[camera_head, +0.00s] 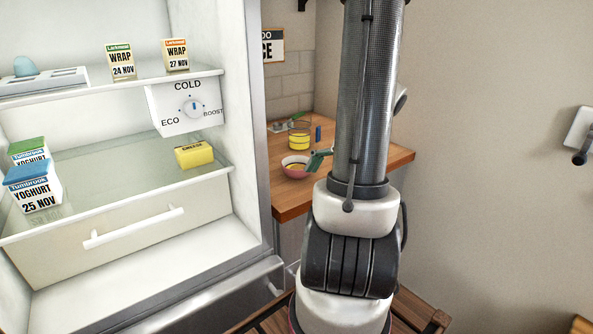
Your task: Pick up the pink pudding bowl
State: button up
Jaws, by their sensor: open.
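The pink pudding bowl (290,171) stands upright on the wooden counter, left of my arm. Something yellowish shows inside it. My gripper (313,161) reaches out from behind my arm at the bowl's right rim. Its small greenish fingers look open, and I see nothing held in them. One finger seems to overlap the rim, but I cannot tell whether it touches. Most of my gripper is hidden behind my arm.
The wooden counter (374,163) also holds a glass container (299,136) with yellow contents and a small blue item (318,134) behind the bowl. The open fridge (252,120) stands close on the left, with yoghurt cartons (36,193) and a yellow pack (194,155).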

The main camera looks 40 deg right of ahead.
jog(key=w+d+f+m+t+y, duration=0.25)
jog(key=w+d+m+t, duration=0.2)
jog(key=m, duration=0.25)
jog(key=m+t+h, duration=0.2)
jog(key=m+t, duration=0.2)
jog(key=m, duration=0.2)
send_near(297, 168)
jog(key=shift+x, duration=0.8)
jog(key=shift+m, duration=0.4)
jog(key=x, duration=0.5)
jog(key=r+x, duration=0.1)
jog(key=x, duration=0.1)
jog(key=shift+w+a, duration=0.1)
jog(key=shift+w, duration=0.35)
jog(key=shift+w+f, duration=0.1)
jog(key=shift+w, duration=0.05)
jog(key=shift+a, duration=0.1)
jog(key=c, duration=0.7)
